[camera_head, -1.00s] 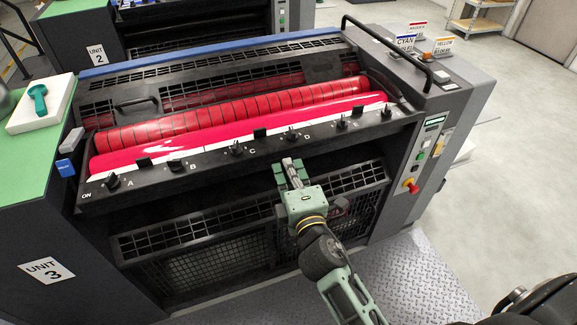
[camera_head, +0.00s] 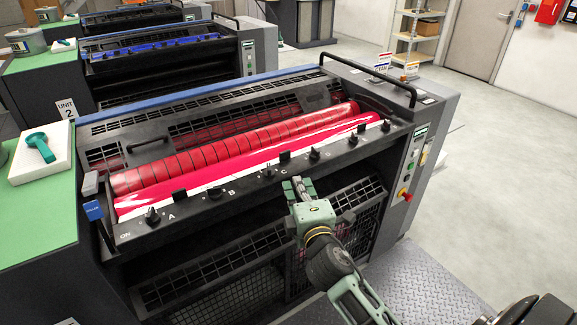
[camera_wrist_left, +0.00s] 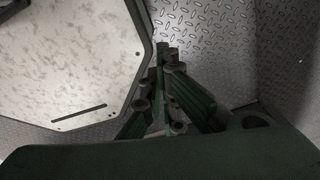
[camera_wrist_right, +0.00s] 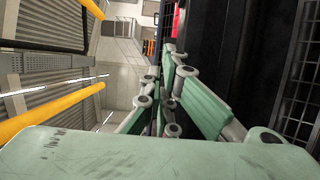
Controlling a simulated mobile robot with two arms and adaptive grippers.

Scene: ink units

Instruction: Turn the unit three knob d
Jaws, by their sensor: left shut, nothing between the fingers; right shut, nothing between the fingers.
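Knob D (camera_head: 315,154) is a small black knob on the dark front rail of the red-inked unit in the head view. It stands right of knob C (camera_head: 268,172). My right gripper (camera_head: 297,182) is pale green, shut and empty. It shows below the rail, between knobs C and D in the picture, apart from knob D. The right wrist view shows its closed fingers (camera_wrist_right: 168,75), but no knob can be made out there. My left gripper (camera_wrist_left: 163,75) is shut and empty, seen only in the left wrist view above a metal tread-plate floor.
Knob A (camera_head: 152,215) and knob B (camera_head: 213,191) stand further left on the rail. A mesh guard (camera_head: 225,265) lies below it. A red stop button (camera_head: 403,193) is on the right side panel. A teal tool (camera_head: 40,147) lies on a white pad at left.

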